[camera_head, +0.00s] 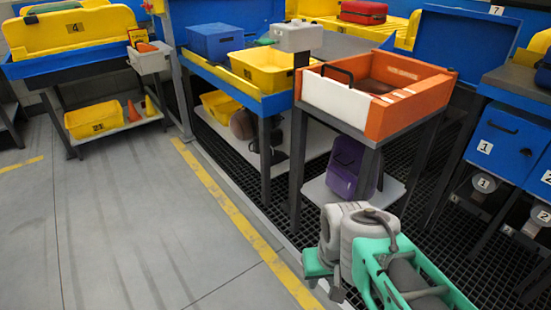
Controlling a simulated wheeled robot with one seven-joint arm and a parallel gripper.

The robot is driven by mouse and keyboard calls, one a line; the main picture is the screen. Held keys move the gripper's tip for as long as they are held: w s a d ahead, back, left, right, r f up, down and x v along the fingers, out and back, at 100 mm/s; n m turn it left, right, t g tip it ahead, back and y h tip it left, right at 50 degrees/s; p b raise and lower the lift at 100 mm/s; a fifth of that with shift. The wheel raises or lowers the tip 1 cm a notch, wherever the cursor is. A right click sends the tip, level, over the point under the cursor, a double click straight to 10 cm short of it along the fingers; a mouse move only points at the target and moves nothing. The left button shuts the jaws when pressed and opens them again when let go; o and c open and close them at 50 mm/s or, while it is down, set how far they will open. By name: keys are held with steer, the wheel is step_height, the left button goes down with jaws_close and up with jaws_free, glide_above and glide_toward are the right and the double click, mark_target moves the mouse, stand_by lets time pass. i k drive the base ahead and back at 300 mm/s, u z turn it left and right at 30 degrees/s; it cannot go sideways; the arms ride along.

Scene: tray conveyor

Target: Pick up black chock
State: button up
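I cannot pick out a black chock with certainty. A small dark object (544,74) at the right picture edge is cut off, and its shape is unclear. My arm, green and grey, reaches in from the lower right. At its end, green parts of my gripper (318,264) show beside the grey joint, above the floor and in front of the orange and white box's stand. I cannot make out two separate fingertips or anything held.
An orange and white box (424,107) stands on a dark frame, with a purple case (345,170) on the shelf below. Left of it are a yellow bin (262,72) and a blue box (213,40). Blue drawers (503,140) stand at right. The grey floor at left is clear.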

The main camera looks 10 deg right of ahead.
mark_target(277, 157)
steer(key=u, duration=0.15)
steer(key=i, duration=0.3)
steer(key=u, duration=1.15)
steer(key=i, duration=3.35)
steer(key=z, duration=1.35)
steer(key=i, duration=1)
steer(key=z, duration=0.95)
